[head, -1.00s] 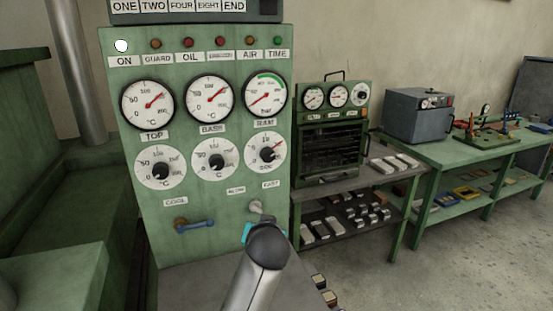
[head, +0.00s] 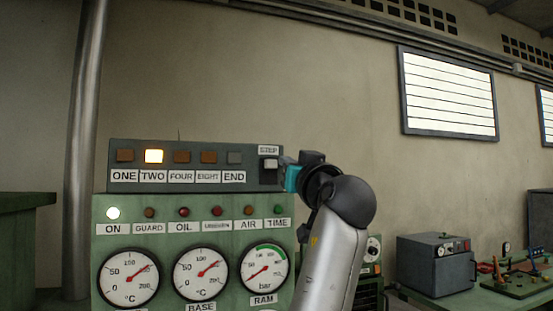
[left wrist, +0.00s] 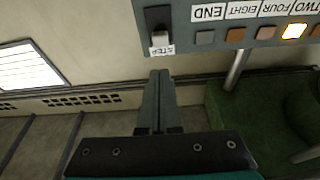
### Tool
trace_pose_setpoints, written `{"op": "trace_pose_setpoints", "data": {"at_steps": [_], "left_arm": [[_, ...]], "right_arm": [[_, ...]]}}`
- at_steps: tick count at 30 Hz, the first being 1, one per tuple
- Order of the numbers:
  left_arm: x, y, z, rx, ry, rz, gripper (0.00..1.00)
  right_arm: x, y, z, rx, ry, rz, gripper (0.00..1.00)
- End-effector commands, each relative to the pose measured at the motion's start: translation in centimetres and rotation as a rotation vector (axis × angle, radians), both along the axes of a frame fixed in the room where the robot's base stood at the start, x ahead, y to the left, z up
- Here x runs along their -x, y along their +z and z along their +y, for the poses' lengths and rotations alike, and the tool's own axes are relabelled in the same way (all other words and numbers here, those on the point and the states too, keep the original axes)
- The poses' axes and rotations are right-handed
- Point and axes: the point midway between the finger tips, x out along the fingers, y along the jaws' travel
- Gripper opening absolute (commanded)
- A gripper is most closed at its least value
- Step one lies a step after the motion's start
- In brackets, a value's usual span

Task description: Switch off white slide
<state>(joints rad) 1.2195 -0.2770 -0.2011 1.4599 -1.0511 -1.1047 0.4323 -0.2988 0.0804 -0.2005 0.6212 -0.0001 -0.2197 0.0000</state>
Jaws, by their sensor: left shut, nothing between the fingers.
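A small white slide switch (head: 269,165) sits under the STEP label at the right end of the upper dark panel. In the left wrist view the white slide (left wrist: 160,39) shows in its dark slot, next to the STEP label. My left gripper (head: 287,166) is just right of the switch in the head view. In the left wrist view its fingers (left wrist: 160,75) are together and empty, pointing toward the switch, with a visible gap in the picture. Contact is not seen. My right gripper is in neither view.
The upper panel (head: 125,184) has a lit TWO button (head: 154,156) among unlit ones. Below it, the green cabinet (head: 110,237) carries lamps and gauges, with the ON lamp (head: 113,213) white. A grey box (head: 431,265) stands at right.

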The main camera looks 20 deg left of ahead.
Motion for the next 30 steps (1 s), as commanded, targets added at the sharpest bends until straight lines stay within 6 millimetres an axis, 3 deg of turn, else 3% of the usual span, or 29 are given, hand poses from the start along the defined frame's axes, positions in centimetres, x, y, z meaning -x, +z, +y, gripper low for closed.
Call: {"op": "trace_pose_setpoints", "data": {"at_steps": [1, 5, 17, 23, 30], "left_arm": [[0.5, 1.3, -0.2, -0.004, 0.005, -0.022, 0.00], [1.1, 2.8, -0.4, -0.006, 0.011, -0.050, 0.00], [1.1, 3.0, -0.3, -0.007, 0.014, -0.053, 0.00], [-0.5, 3.8, 0.8, -0.009, 0.017, -0.051, 0.00], [-3.7, 5.4, 3.0, -0.009, 0.016, -0.052, 0.00]], "right_arm": [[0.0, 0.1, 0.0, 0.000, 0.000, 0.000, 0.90], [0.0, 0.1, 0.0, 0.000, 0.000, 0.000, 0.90], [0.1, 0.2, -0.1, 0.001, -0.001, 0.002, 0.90], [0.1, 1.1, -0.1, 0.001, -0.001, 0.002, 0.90], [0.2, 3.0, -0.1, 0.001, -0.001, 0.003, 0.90]]}}
